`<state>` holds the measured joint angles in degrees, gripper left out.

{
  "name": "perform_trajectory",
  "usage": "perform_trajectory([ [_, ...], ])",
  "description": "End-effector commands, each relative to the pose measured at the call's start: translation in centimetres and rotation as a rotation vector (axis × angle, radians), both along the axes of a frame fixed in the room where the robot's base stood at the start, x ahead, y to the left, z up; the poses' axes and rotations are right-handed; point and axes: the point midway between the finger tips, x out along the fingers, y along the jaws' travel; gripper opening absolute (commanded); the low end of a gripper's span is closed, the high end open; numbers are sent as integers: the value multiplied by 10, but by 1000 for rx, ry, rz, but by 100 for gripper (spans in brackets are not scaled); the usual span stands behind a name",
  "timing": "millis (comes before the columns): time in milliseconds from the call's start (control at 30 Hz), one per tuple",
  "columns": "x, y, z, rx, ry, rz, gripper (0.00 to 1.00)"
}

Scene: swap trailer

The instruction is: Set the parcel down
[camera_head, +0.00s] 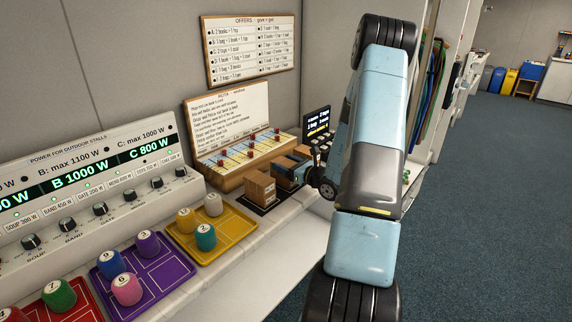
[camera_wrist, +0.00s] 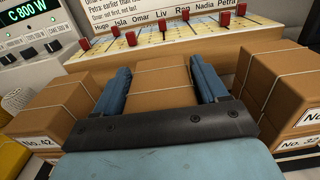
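A brown parcel tied with string (camera_wrist: 163,78) sits between the two blue fingers of my gripper (camera_wrist: 165,88) in the wrist view. The fingers lie close along both its sides, and my gripper looks shut on it. The dark palm hides its near end and underside, so I cannot tell whether it touches the surface below. In the head view my gripper (camera_head: 290,172) is low over the counter, in the row of parcels, partly hidden by my own arm.
A parcel marked No. 42 (camera_wrist: 62,110) stands close on the left, and a parcel marked No. 32 (camera_wrist: 287,85) close on the right. The rota board with red pegs (camera_head: 249,145) is just behind. The yellow tray (camera_head: 236,228) with numbered cylinders lies left of the parcels.

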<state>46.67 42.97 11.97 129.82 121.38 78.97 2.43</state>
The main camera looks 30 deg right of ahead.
Motion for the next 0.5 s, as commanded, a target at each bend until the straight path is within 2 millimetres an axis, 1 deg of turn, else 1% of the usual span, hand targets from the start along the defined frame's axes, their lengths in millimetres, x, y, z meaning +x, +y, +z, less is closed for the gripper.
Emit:
perform_trajectory([
  [33, 0, 0, 0, 0, 0, 0, 77],
  [200, 0, 0, 0, 0, 0, 0, 93],
  [500, 0, 0, 3, -1, -1, 0, 93],
])
